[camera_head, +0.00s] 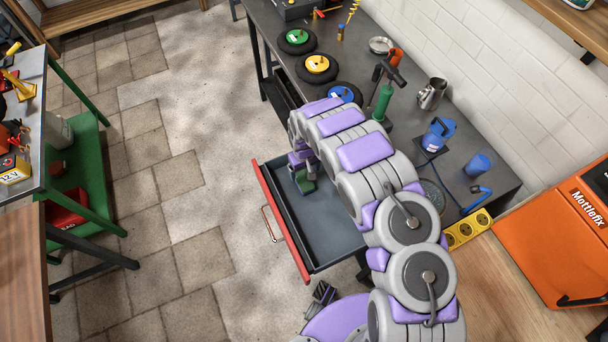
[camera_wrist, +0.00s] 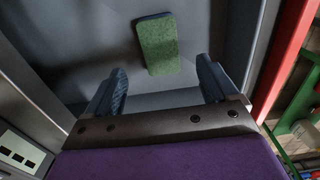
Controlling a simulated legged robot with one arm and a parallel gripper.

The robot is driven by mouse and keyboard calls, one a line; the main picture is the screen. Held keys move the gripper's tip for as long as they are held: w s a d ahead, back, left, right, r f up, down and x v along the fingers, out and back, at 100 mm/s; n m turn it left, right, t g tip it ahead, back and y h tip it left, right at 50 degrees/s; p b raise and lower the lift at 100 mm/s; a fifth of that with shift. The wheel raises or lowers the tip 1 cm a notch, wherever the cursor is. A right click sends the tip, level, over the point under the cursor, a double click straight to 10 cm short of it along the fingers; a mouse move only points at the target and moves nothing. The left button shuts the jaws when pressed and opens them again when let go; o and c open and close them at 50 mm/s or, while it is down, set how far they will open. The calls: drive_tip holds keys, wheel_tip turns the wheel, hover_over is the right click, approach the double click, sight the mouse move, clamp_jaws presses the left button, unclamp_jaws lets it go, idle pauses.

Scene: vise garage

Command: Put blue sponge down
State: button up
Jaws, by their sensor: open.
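The sponge (camera_wrist: 158,44) lies on the grey floor of the open drawer (camera_head: 325,236). Its upper face is green, and a thin blue edge shows at its top end in the wrist view. My gripper (camera_wrist: 163,80) is open above the drawer floor, with its two dark fingers apart and nothing between them. The sponge lies just beyond the fingertips, roughly centred, and looks apart from them. In the camera_head view, my gripper (camera_head: 303,173) is at the drawer's far end, and the green of the sponge (camera_head: 306,187) shows just below it.
The drawer has a red front (camera_head: 283,222) and hangs out from a dark workbench (camera_head: 505,184). The bench holds coloured discs (camera_head: 317,66), a green pump (camera_head: 382,100), a blue cup (camera_head: 478,165) and a metal jug (camera_head: 431,93). The tiled floor (camera_head: 190,190) to the left is clear.

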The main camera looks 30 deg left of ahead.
wheel_tip(320, 180, up, 3)
drive_tip(key=shift+r, duration=0.2)
drive_tip(key=w+d+r+m+h, duration=0.25)
drive_tip(key=d+r+m, duration=0.35)
drive_tip(key=d+r, duration=2.15)
drive_tip(key=s+d+r+m+y, duration=0.1)
drive_tip(key=s+d+r+m, duration=0.2)
drive_tip(key=s+d+r, duration=0.6)
drive_tip(key=s+d+r+m+g, duration=0.1)
drive_tip(key=s+d, duration=0.1)
drive_tip(key=s, duration=0.8)
drive_tip(key=s+d+r+m+y, duration=0.1)
drive_tip(key=s+d, duration=0.2)
drive_tip(key=s, duration=0.8)
drive_tip(key=shift+s+d+r+g, duration=0.3)
drive_tip(key=shift+r+g, duration=0.05)
drive_tip(key=shift+g, duration=0.05)
